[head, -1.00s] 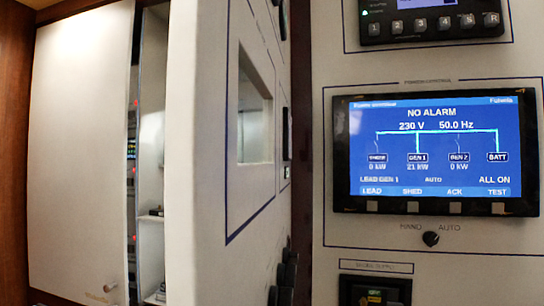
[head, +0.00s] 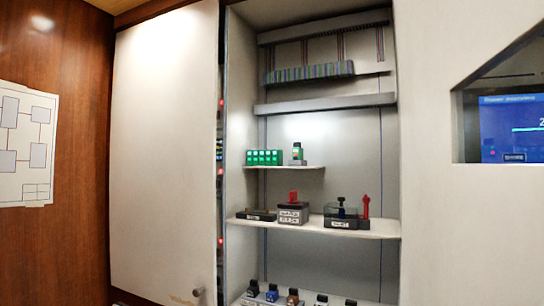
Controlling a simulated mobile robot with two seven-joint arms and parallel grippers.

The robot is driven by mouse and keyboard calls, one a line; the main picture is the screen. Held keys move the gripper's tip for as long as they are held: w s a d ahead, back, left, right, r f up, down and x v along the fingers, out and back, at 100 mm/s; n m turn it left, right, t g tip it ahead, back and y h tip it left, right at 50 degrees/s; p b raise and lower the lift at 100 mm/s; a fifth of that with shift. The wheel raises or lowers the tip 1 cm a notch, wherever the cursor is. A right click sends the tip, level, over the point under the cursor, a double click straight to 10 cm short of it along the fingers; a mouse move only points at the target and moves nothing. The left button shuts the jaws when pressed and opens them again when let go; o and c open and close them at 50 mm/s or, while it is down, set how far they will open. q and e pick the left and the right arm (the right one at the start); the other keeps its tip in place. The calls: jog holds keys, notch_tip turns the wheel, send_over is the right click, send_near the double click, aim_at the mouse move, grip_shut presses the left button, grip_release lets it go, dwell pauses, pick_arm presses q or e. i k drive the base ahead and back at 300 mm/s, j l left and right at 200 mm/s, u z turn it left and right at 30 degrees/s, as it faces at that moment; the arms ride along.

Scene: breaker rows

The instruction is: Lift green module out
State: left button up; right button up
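On the small upper shelf inside the open cabinet stands a row of green blocks (head: 264,157). To its right, apart from it, stands a single small module with a green front (head: 298,154) and a pale base. Both are small in the head view, and I cannot tell which of them is the green module. Neither of my grippers shows in the head view.
A lower shelf (head: 380,228) holds labelled boxes, one with a red top (head: 293,211), and a red peg-like item (head: 366,207). Several small devices (head: 292,297) line the bottom. A white door (head: 165,150) stands left; a white panel (head: 440,230) with a window stands right.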

aim_at(298, 152)
jog(key=i+j+z, duration=0.2)
jog(key=j+z, duration=0.2)
jog(key=i+j, duration=0.15)
jog(key=j, duration=0.15)
jog(key=i+j, duration=0.15)
jog(key=j, duration=0.2)
jog(key=i+j+z, duration=0.1)
jog(key=j, duration=0.2)
jog(key=i+j, duration=0.15)
jog(key=j, duration=0.2)
jog(key=i+j+z, duration=0.1)
jog(key=j, duration=0.2)
jog(key=i, duration=0.05)
